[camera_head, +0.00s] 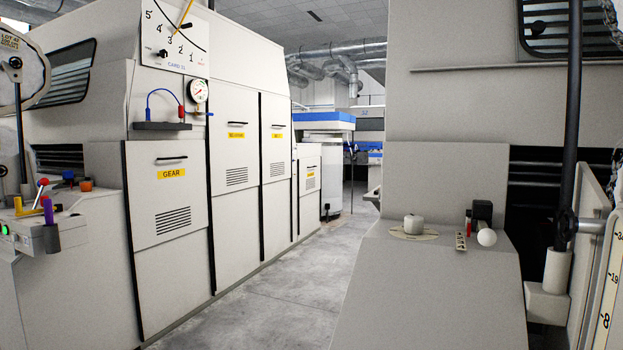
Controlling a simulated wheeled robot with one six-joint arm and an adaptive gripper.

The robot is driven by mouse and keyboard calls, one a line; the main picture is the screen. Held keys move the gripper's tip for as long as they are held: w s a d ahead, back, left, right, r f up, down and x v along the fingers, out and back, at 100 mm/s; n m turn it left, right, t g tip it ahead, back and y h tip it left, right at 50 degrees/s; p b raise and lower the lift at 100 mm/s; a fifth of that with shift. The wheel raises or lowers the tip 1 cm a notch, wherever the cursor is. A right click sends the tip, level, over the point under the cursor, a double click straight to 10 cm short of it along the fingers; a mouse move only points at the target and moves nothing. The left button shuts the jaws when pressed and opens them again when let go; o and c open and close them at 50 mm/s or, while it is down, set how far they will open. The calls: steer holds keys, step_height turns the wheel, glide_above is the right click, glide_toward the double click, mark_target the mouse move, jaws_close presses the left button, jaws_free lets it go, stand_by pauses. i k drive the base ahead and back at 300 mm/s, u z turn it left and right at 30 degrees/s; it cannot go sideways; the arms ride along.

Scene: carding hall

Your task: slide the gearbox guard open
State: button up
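A light grey panel labelled GEAR (152,200) is on the machine at the left. It looks like the gearbox guard. It has a dark handle (172,158) near its top edge, a yellow label below that, and a vent grille lower down. Dark vertical strips run along both its sides. The panel looks closed, and no gap shows. Nothing touches it. My gripper does not show in this view.
A shelf (160,126) with a blue hose sticks out above the panel. A control console (62,228) stands left of it. The concrete aisle floor (272,305) is clear. A grey machine console (430,290) and an upright dark rod (569,120) are at the right.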

mark_target(312, 176)
steer(key=u, duration=1.55)
steer(key=i, duration=3.2)
steer(key=z, duration=1.95)
steer(key=i, duration=5.15)
